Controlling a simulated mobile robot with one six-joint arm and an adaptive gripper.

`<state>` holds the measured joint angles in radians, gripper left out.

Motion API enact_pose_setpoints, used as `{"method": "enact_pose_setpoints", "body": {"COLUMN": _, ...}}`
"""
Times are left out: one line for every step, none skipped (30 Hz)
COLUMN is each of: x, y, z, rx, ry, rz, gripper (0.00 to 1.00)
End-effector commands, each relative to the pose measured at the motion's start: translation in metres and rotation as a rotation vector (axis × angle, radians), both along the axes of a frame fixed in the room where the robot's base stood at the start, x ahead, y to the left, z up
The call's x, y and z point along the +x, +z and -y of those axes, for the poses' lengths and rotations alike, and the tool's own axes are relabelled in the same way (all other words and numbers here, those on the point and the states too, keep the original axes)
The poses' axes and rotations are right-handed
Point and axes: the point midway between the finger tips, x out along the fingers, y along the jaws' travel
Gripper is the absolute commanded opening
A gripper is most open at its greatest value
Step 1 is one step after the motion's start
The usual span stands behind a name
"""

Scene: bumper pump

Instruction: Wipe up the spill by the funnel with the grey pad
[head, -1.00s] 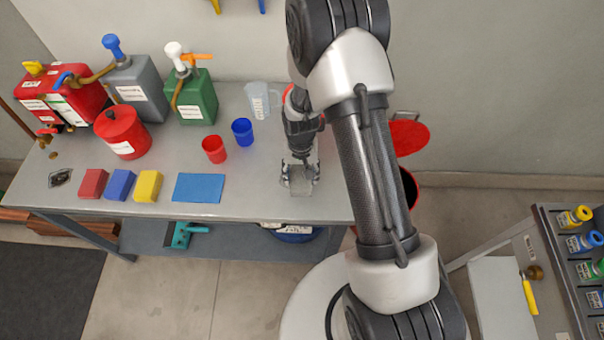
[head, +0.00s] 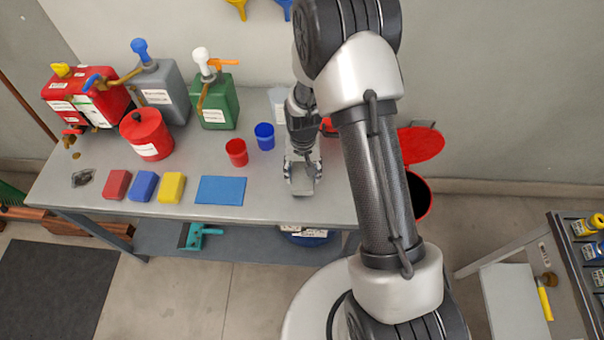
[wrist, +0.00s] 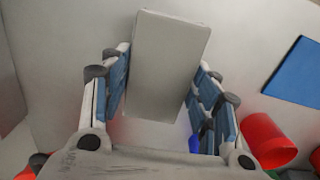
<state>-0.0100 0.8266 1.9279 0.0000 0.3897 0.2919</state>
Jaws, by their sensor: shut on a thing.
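My gripper (head: 302,180) is shut on the grey pad (wrist: 165,62), a pale block between its fingers in the wrist view. In the head view the pad (head: 304,187) is at the fingertips, over the right part of the bench (head: 265,205). I cannot tell whether the pad touches the bench. No spill can be made out for sure; my arm hides part of the bench. A yellow funnel-like piece (head: 238,8) and a blue one (head: 284,8) are cut off at the top edge. A red thing (head: 328,127) is mostly hidden behind my arm.
A blue mat (head: 220,190), a red cup (head: 236,152) and a blue cup (head: 264,136) are left of my gripper. Red, blue and yellow blocks, a dark patch (head: 82,178) and several cans fill the left. A red bin (head: 420,195) with open lid stands right.

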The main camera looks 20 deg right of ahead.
Motion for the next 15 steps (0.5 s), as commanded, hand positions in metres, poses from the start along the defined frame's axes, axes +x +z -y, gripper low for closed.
{"method": "enact_pose_setpoints", "body": {"x": 0.002, "y": 0.008, "z": 0.000, "rx": 0.000, "ry": 0.001, "rz": 0.003, "gripper": 0.30}}
{"method": "enact_pose_setpoints", "body": {"x": 0.002, "y": 0.011, "z": 0.000, "rx": 0.000, "ry": 0.001, "rz": 0.003, "gripper": 0.30}}
{"method": "enact_pose_setpoints", "body": {"x": 0.003, "y": 0.014, "z": 0.001, "rx": 0.000, "ry": 0.001, "rz": 0.004, "gripper": 0.30}}
{"method": "enact_pose_setpoints", "body": {"x": 0.003, "y": 0.017, "z": 0.001, "rx": 0.000, "ry": 0.001, "rz": 0.004, "gripper": 0.30}}
{"method": "enact_pose_setpoints", "body": {"x": 0.003, "y": 0.020, "z": 0.001, "rx": 0.000, "ry": 0.001, "rz": 0.004, "gripper": 0.30}}
{"method": "enact_pose_setpoints", "body": {"x": 0.004, "y": 0.023, "z": 0.001, "rx": 0.000, "ry": 0.001, "rz": 0.004, "gripper": 0.30}}
{"method": "enact_pose_setpoints", "body": {"x": 0.004, "y": 0.026, "z": 0.002, "rx": 0.000, "ry": 0.001, "rz": 0.004, "gripper": 0.30}}
{"method": "enact_pose_setpoints", "body": {"x": 0.004, "y": 0.029, "z": 0.002, "rx": 0.000, "ry": 0.001, "rz": 0.004, "gripper": 0.30}}
{"method": "enact_pose_setpoints", "body": {"x": 0.005, "y": 0.032, "z": 0.002, "rx": 0.000, "ry": 0.002, "rz": 0.003, "gripper": 0.30}}
{"method": "enact_pose_setpoints", "body": {"x": 0.005, "y": 0.035, "z": 0.002, "rx": 0.000, "ry": 0.002, "rz": 0.003, "gripper": 0.30}}
{"method": "enact_pose_setpoints", "body": {"x": 0.005, "y": 0.038, "z": 0.003, "rx": 0.000, "ry": 0.002, "rz": 0.004, "gripper": 0.30}}
{"method": "enact_pose_setpoints", "body": {"x": 0.006, "y": 0.041, "z": 0.003, "rx": 0.000, "ry": 0.002, "rz": 0.004, "gripper": 0.30}}
{"method": "enact_pose_setpoints", "body": {"x": 0.006, "y": 0.043, "z": 0.003, "rx": 0.000, "ry": 0.002, "rz": 0.004, "gripper": 0.30}}
{"method": "enact_pose_setpoints", "body": {"x": 0.006, "y": 0.045, "z": 0.003, "rx": 0.000, "ry": 0.002, "rz": 0.004, "gripper": 0.30}}
{"method": "enact_pose_setpoints", "body": {"x": 0.006, "y": 0.046, "z": 0.004, "rx": 0.000, "ry": 0.003, "rz": 0.004, "gripper": 0.30}}
